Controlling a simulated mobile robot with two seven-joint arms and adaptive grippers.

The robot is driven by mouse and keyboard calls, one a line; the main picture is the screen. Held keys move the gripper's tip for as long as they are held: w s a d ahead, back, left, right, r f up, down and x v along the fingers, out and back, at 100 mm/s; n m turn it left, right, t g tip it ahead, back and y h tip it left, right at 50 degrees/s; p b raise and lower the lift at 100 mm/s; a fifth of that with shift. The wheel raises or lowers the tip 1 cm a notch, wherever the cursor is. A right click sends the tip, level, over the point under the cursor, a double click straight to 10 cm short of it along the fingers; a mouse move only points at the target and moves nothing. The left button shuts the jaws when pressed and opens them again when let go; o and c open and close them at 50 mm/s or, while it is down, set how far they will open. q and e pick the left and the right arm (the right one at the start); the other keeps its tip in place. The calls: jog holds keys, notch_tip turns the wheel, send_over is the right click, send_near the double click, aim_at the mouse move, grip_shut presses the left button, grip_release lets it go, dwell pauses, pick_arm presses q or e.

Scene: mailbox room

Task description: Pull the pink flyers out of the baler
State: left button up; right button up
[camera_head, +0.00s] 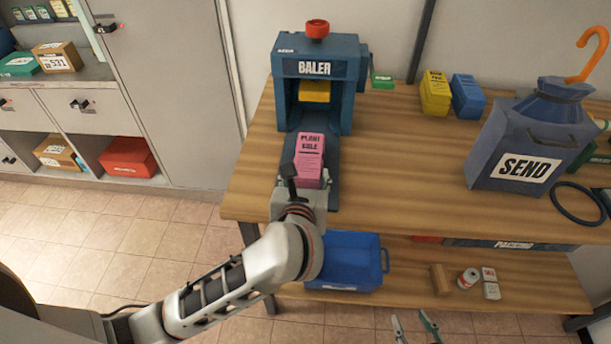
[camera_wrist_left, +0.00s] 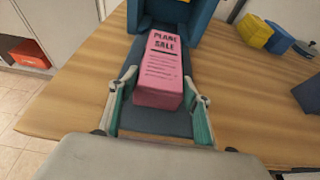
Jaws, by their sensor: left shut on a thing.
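The blue baler (camera_head: 346,95) stands on the wooden table, with a red knob on top and a yellow block inside its opening. The pink flyers (camera_head: 309,162), a block labelled "PLANE SALE", lie on the dark tray in front of the opening. They also show in the left wrist view (camera_wrist_left: 160,75). My left gripper (camera_head: 305,184) is at the near end of the block. Its two green-padded fingers stand on either side of the block, shut on it. My right gripper (camera_head: 414,326) is at the bottom edge, fingers apart and empty.
A blue bin (camera_head: 342,262) sits on the lower shelf below the baler. Yellow (camera_head: 434,94) and blue (camera_head: 467,97) bundles stand at the back, and a blue "SEND" bag (camera_head: 530,145) stands right. The table (camera_head: 400,190) between is clear.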

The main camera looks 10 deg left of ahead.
pick_arm(q)
jog(key=o, duration=1.5)
jog(key=v, duration=1.2)
